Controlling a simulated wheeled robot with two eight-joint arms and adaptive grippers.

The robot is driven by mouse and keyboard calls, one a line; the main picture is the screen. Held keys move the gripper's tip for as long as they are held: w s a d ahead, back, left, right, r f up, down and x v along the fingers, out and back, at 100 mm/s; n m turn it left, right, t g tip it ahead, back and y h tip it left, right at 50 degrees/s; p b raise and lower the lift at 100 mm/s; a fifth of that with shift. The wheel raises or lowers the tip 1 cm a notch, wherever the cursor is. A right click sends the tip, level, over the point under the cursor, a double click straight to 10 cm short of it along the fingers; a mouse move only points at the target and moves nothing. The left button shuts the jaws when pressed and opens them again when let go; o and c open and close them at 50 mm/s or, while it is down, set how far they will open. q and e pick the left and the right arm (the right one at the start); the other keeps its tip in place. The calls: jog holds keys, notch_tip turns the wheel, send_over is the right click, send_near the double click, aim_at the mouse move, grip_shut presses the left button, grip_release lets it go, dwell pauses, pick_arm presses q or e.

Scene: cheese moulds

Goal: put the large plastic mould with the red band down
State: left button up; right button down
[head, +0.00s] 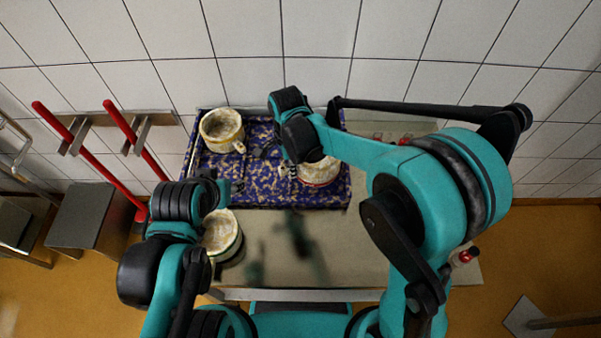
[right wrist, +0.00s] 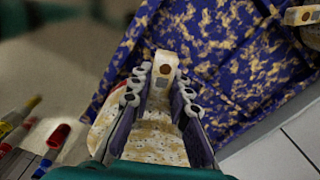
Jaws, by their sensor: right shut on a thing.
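The large mould with the red band (head: 320,176) is whitish and mottled, partly hidden under my right arm in the head view. It is over the right part of the blue speckled tray (head: 255,200); I cannot tell whether it touches the tray floor. In the right wrist view the mould (right wrist: 150,140) lies below the fingers, and its handle (right wrist: 166,66) is between them. My right gripper (head: 291,168) is shut on this handle; its fingers also show in the right wrist view (right wrist: 162,85). My left gripper (head: 222,190) is mostly hidden by its own arm, near the tray's front left corner.
A mould with a yellow band (head: 222,130) stands in the tray's back left. A mould with a green band (head: 224,240) stands on the table (head: 350,262) in front of the tray, close to my left arm. Red-tipped marker-like items (right wrist: 58,138) lie on the table.

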aim_at(291, 184)
jog(key=shift+f+b, duration=0.75)
jog(key=shift+f, duration=2.35)
jog(key=shift+f, duration=0.15)
jog(key=c, duration=1.4)
grip_release()
jog(key=shift+c, duration=0.2)
